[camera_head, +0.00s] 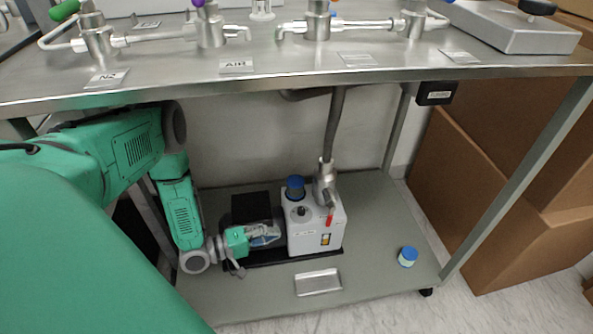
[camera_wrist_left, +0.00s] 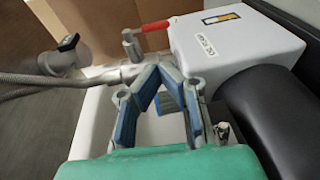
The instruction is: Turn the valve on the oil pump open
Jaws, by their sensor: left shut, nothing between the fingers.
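The white oil pump (camera_head: 302,240) stands on the lower shelf, with a blue cap (camera_head: 295,183) on top and a metal fitting (camera_head: 325,185) joined to a hose. A red valve handle (camera_head: 330,217) hangs down at the front of that fitting. In the left wrist view the red handle (camera_wrist_left: 155,26) sits on the metal fitting beside the pump body (camera_wrist_left: 235,45). My left gripper (camera_head: 274,232) is to the left of the pump and apart from the red handle. In the left wrist view its blue-padded fingers (camera_wrist_left: 158,78) are shut and empty. My right gripper is not in view.
The metal tabletop (camera_head: 300,72) overhangs the shelf (camera_head: 385,230). Table legs frame both sides. Cardboard boxes (camera_head: 500,215) stand at right. The shelf right of the pump is mostly clear.

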